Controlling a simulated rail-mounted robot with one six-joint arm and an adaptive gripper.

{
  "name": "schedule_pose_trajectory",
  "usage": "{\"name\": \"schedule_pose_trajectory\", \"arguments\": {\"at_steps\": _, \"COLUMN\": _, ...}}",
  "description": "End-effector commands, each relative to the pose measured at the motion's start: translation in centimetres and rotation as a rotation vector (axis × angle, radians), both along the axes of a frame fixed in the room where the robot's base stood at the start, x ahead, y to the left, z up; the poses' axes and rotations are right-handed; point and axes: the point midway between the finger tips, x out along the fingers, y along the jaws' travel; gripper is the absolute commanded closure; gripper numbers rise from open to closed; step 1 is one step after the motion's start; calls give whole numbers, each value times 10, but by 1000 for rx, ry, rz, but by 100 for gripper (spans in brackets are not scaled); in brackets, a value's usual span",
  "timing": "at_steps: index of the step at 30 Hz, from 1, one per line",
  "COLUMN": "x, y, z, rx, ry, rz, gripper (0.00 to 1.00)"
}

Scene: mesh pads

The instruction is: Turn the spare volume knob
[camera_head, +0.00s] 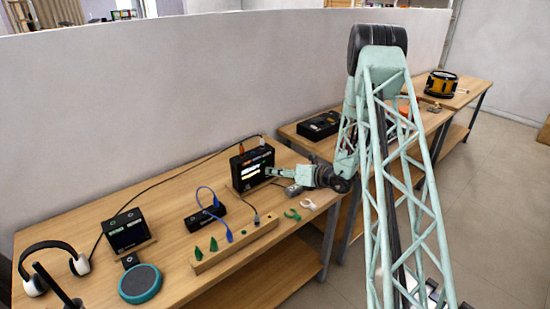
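A black box with a lit screen (251,166) stands upright near the back right of the near bench, orange and white plugs on its top. My gripper (269,171) reaches in from the right, its tip close to the right part of the box's front. I cannot tell whether it touches the box. No volume knob can be made out; the gripper may hide part of the box's front. The gap between the fingers is too small to see.
A wooden strip with green pegs (234,246), a small black box with blue cable (205,217), a teal round device (140,284), headphones (50,262) and another black box (127,231) occupy the near bench (175,243). A grey block (293,190) lies below my wrist.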

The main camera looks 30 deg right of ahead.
Motion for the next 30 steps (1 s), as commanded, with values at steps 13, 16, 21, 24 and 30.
{"name": "schedule_pose_trajectory", "arguments": {"at_steps": 13, "x": -1, "y": 2, "z": 0, "rx": -186, "ry": -42, "rz": -1, "gripper": 72}}
{"name": "schedule_pose_trajectory", "arguments": {"at_steps": 16, "x": -1, "y": 3, "z": 1, "rx": -225, "ry": -52, "rz": 1, "gripper": 72}}
{"name": "schedule_pose_trajectory", "arguments": {"at_steps": 21, "x": -3, "y": 2, "z": 2, "rx": -283, "ry": -64, "rz": 0, "gripper": 72}}
{"name": "schedule_pose_trajectory", "arguments": {"at_steps": 24, "x": -14, "y": -3, "z": 7, "rx": -281, "ry": -63, "rz": -2, "gripper": 72}}
{"name": "schedule_pose_trajectory", "arguments": {"at_steps": 30, "x": -34, "y": -9, "z": 16, "rx": -280, "ry": -63, "rz": -2, "gripper": 72}}
